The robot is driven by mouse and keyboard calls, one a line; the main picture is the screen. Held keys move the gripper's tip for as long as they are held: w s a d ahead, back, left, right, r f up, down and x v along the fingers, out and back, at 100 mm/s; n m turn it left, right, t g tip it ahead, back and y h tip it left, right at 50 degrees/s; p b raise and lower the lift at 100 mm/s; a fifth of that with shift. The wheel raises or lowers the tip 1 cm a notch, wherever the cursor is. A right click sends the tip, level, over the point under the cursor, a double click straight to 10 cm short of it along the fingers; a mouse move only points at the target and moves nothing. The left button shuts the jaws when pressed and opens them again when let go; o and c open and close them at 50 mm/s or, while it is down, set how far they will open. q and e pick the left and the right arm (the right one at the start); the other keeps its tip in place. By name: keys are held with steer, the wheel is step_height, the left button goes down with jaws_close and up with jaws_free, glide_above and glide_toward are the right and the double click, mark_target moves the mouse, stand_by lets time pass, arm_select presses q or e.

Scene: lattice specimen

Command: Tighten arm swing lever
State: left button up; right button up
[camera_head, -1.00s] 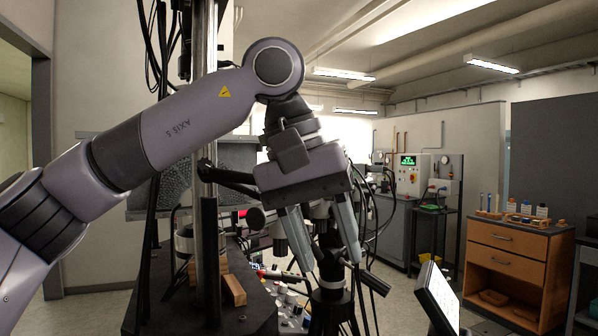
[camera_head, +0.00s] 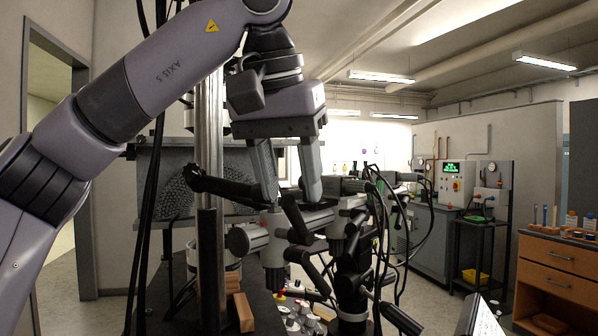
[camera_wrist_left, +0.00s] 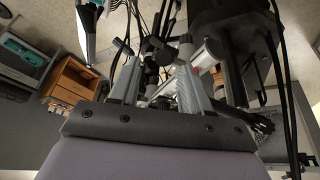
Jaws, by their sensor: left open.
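My left gripper (camera_head: 290,198) points down with its two fingers apart and nothing visible between them. Its fingertips are just above or in front of a jointed grey-and-black arm assembly (camera_head: 268,225) with several black levers. One black lever (camera_head: 296,218) lies just below the fingertips; I cannot tell whether they touch, or which lever is the arm swing lever. In the left wrist view the open fingers (camera_wrist_left: 160,75) flank part of this assembly, and a light cylindrical part (camera_wrist_left: 212,50) shows to their right. My right gripper is not in view.
A steel column (camera_head: 209,140) with hanging black cables stands left of the gripper. Wooden blocks (camera_head: 243,312) and small knobs (camera_head: 300,322) lie on the dark bench below. More cables loop to the right. A wooden drawer cabinet (camera_head: 560,265) stands farther right, beyond open floor.

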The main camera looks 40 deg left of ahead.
mark_target(296, 229)
arm_select(q)
steer(key=shift+b+x, duration=0.85)
steer(key=shift+x, duration=2.2)
steer(key=shift+s, duration=0.1)
jaws_close()
steer(key=shift+f, duration=0.1)
